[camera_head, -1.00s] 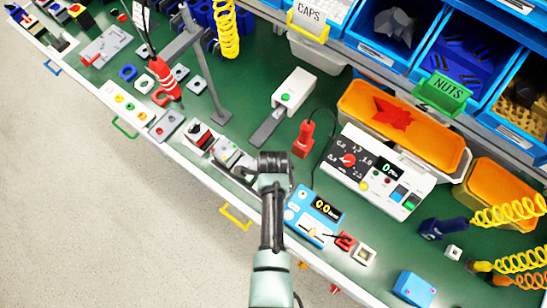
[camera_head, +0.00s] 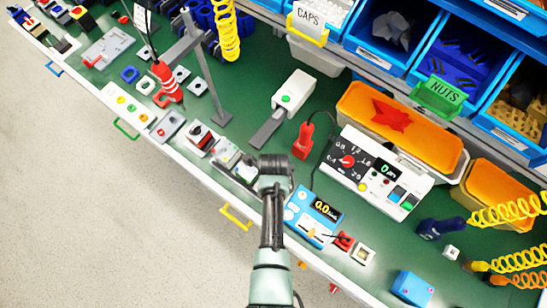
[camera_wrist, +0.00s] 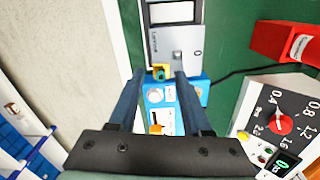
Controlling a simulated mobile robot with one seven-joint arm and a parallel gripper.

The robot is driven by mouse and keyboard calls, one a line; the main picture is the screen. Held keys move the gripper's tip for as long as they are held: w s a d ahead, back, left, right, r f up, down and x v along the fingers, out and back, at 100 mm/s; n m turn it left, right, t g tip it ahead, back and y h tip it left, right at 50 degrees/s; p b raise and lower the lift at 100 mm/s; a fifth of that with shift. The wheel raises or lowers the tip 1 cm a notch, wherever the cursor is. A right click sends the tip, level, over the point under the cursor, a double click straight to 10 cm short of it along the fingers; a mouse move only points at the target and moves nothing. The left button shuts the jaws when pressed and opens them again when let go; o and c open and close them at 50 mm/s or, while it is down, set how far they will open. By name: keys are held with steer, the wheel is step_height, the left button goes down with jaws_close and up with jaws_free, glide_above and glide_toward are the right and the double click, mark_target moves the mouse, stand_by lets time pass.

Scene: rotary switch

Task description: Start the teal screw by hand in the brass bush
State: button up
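My gripper (camera_wrist: 160,73) is open, its two dark fingers apart with a gap between the tips. Between the tips in the wrist view is a small brass-yellow piece with a teal-green spot (camera_wrist: 160,72). It looks like the bush and screw, but it is too small to tell whether the screw sits in the bush. Neither finger visibly touches it. In the head view my gripper (camera_head: 273,166) is over the bench's front part, hiding what lies beneath it.
A blue meter (camera_head: 313,215) with a display stands right beside my gripper. A white control panel (camera_head: 376,172) with a red knob and a red handle (camera_head: 304,140) lie farther right. A grey fixture (camera_wrist: 172,38) is beyond the fingertips.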

steer(key=shift+w, duration=0.1)
step_height(320, 180, up, 13)
steer(key=shift+b, duration=0.35)
stand_by(0.4)
stand_by(0.5)
